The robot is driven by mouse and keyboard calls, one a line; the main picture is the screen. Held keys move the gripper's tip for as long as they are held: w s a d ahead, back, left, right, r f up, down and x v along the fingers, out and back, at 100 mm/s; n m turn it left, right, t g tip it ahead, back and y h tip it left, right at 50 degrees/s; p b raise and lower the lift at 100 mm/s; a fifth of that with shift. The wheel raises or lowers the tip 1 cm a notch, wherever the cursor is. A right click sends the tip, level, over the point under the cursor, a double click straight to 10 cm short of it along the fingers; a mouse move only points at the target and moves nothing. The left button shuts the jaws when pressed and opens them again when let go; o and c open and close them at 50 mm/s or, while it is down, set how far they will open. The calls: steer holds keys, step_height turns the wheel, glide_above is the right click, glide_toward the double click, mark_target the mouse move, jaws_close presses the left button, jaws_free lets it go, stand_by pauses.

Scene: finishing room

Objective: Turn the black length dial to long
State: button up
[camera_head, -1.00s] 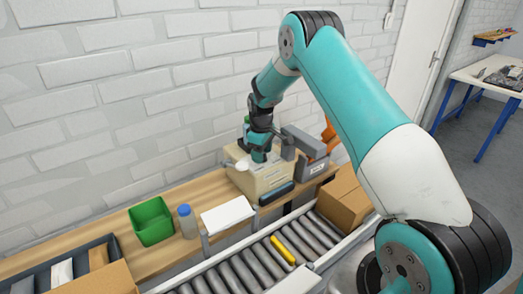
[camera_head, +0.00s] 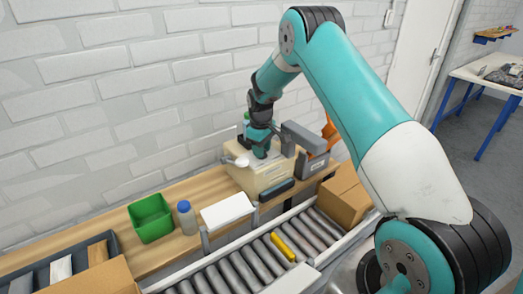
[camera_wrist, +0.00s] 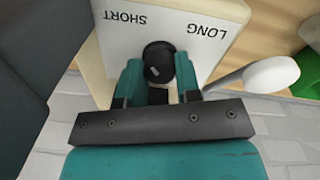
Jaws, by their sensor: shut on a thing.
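The black length dial (camera_wrist: 158,52) sits on a pale panel (camera_wrist: 110,58) in the wrist view. The panel carries SHORT (camera_wrist: 128,18) on the left and LONG (camera_wrist: 207,30) on the right, both upside down. A small pale mark shows on the dial's lower part; I cannot tell which setting it indicates. My gripper (camera_wrist: 158,66) is shut on the dial, with one teal finger on each side. In the head view my gripper (camera_head: 261,150) is over the top of the beige machine (camera_head: 262,182), and the dial is hidden.
A white round-ended lever (camera_wrist: 270,74) stands right of my gripper. A grey arm-like part (camera_head: 302,138) rises on the machine's other side. The bench also holds a green bin (camera_head: 151,222), a blue-capped bottle (camera_head: 187,219) and white paper (camera_head: 227,213). A roller conveyor (camera_head: 250,265) runs in front.

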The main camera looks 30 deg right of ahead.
steer(key=m+b, duration=0.2)
steer(key=m, duration=0.2)
steer(key=shift+f, duration=0.1)
steer(key=m+b, duration=0.1)
steer(key=m, duration=0.3)
steer(key=m+b, duration=0.1)
steer(key=m, duration=0.3)
steer(key=shift+m, duration=0.3)
steer(key=shift+m+g+b, duration=0.3)
steer(key=shift+m+b, duration=0.15)
steer(key=shift+m, duration=1.45)
steer(key=o, duration=0.9)
steer(key=r+b, duration=0.1)
steer(key=r, duration=1)
steer(key=r+b, duration=0.1)
steer(key=r, duration=0.5)
steer(key=shift+w+a+r+b, duration=0.1)
steer(key=shift+w+r+b, duration=0.2)
steer(key=shift+r, duration=0.05)
